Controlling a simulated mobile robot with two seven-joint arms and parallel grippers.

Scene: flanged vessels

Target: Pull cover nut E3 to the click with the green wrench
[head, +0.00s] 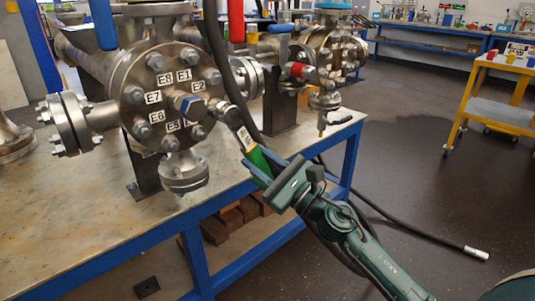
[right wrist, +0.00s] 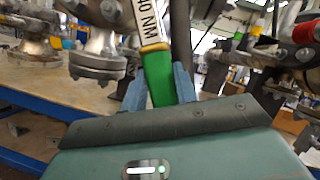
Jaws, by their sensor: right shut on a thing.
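The flanged vessel cover (head: 150,92) faces me, with a ring of nuts and labels E1, E2, E5, E6, E7 and E8 readable. The E3 label is not readable; the wrench's head end covers the cover's right side there. My right gripper (head: 264,168) is shut on the green handle of the wrench (head: 258,158). In the right wrist view the green handle (right wrist: 159,78) stands between the blue fingers (right wrist: 160,92), with a white label ending in "0 NM" above it. The wrench slants up left to the cover; exact seating on the nut cannot be told. My left gripper is not in view.
The vessel stands on a blue-framed workbench (head: 92,232). A second vessel with a red-handled valve (head: 300,70) stands behind right. Blue (head: 103,24) and red (head: 236,20) handle-like things and a dark hose hang above.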

